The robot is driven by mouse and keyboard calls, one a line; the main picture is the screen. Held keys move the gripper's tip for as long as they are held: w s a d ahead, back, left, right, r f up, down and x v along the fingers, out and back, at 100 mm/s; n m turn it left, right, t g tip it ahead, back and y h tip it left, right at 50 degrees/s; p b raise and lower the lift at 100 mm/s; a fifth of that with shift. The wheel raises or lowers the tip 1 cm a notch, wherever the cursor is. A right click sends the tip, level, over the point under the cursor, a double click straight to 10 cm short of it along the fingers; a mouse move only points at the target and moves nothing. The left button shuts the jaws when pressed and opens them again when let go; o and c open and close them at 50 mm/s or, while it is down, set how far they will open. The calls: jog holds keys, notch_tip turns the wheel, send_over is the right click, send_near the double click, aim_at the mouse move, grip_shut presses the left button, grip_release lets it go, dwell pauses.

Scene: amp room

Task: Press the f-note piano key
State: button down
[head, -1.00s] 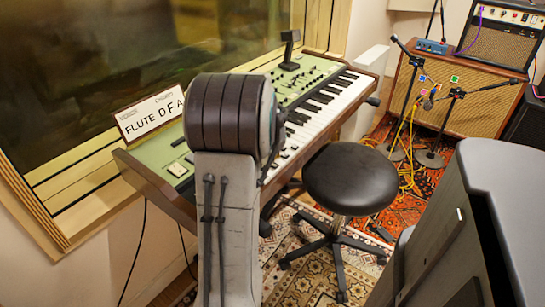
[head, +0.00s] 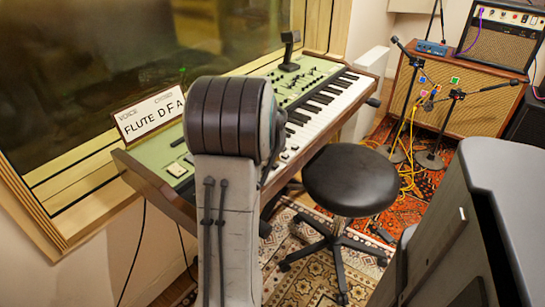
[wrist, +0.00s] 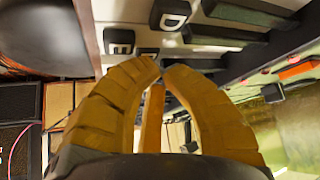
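The keyboard (head: 326,112) with a green top and black and white keys stands along the window wall in the head view. In the wrist view, keys lie just beyond my gripper, one with a tag lettered D (wrist: 173,21) and one with a tag lettered E (wrist: 119,41). I see no tag lettered F there. My gripper (wrist: 161,67) has tan fingers whose tips are nearly together, with nothing seen between them. The tips are close to the keys; I cannot tell whether they touch. In the head view my own arm hides the gripper and part of the keys.
A white card (head: 152,113) reading FLUTE D F A stands at the keyboard's left end. A round black stool (head: 350,182) is close in front of the keyboard. Microphone stands (head: 436,130) and an amplifier (head: 503,38) on a speaker cabinet (head: 468,100) are at the right.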

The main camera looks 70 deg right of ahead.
jog(key=shift+r, duration=0.15)
jog(key=shift+r+p, duration=0.8)
jog(key=shift+r, duration=0.15)
jog(key=shift+r, duration=0.1)
jog(key=shift+r+p, duration=1.85)
jog(key=shift+r, duration=0.55)
